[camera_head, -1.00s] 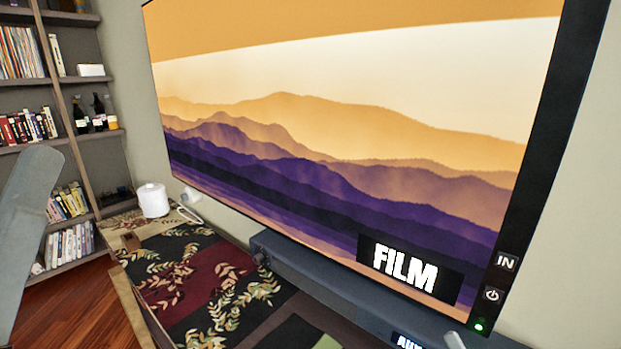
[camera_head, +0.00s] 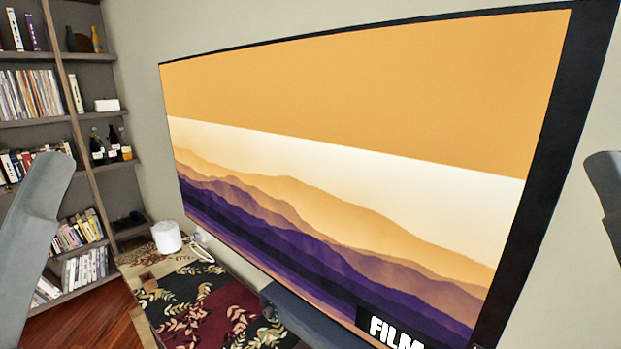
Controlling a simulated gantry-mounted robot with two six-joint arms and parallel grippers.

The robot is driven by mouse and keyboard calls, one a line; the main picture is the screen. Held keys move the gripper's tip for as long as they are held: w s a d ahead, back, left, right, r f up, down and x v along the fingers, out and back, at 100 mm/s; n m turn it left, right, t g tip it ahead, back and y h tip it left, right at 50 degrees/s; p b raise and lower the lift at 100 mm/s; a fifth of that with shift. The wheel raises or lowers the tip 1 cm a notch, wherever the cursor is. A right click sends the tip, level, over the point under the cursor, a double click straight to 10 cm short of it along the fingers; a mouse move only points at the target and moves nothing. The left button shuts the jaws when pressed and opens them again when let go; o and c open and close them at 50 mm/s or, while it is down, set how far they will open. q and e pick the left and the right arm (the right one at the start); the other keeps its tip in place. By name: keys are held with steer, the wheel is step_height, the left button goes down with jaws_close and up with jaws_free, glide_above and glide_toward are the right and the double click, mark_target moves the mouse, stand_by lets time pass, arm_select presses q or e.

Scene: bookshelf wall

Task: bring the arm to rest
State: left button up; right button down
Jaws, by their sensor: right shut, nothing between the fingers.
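Grey links of my own arms stand at both sides of the head view. One is my left arm (camera_head: 32,235) at the left edge, its rounded top in front of the bookshelf. The other is my right arm (camera_head: 606,195), cut off by the right edge in front of the wall. No fingers of either gripper can be made out; both grippers are outside the picture. Neither visible arm link overlaps the screen.
A large wall screen (camera_head: 370,130) with a mountain picture and a FILM label fills the middle. Below it are a dark bar (camera_head: 310,318) and a patterned cloth (camera_head: 215,310). A white cylinder (camera_head: 167,237) stands near a bookshelf (camera_head: 75,120) at the left.

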step_height(320, 180, up, 25)
steer(key=p, duration=2.1)
steer(key=shift+p, duration=0.3)
